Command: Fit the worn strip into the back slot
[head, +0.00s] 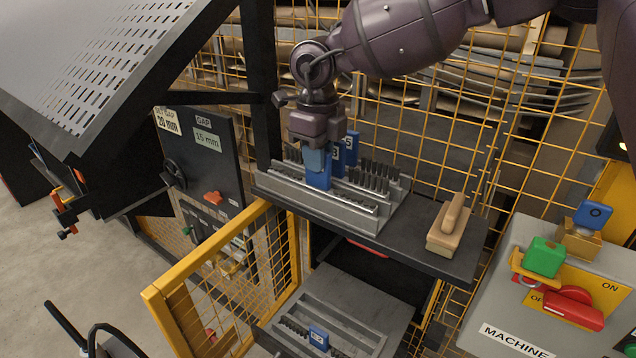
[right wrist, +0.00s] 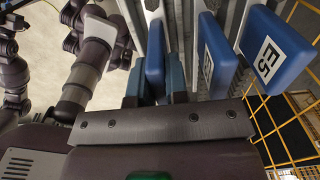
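My right gripper (head: 315,158) points down at the grey rack (head: 275,190) on the dark shelf. Its fingers (right wrist: 156,92) are closed against both sides of a blue tag block (head: 318,180) at the rack's front; the block also shows in the right wrist view (right wrist: 155,60). Two more blue tags stand behind it, a middle one (right wrist: 216,55) and a rear one (right wrist: 276,53). Rows of dark pins fill the rack, lower in front and taller behind. Another blue-tagged strip (head: 318,339) lies in the lower grey bed (head: 345,290). I cannot tell which strip is worn. My left gripper is not in view.
A wooden-handled brush (head: 447,225) lies on the shelf's right. A machine box (head: 520,330) with green and red parts stands further right. A yellow mesh gate (head: 225,270) stands left of the bed. A gap panel (head: 205,165) shows 15 mm; a sign reads 20 mm.

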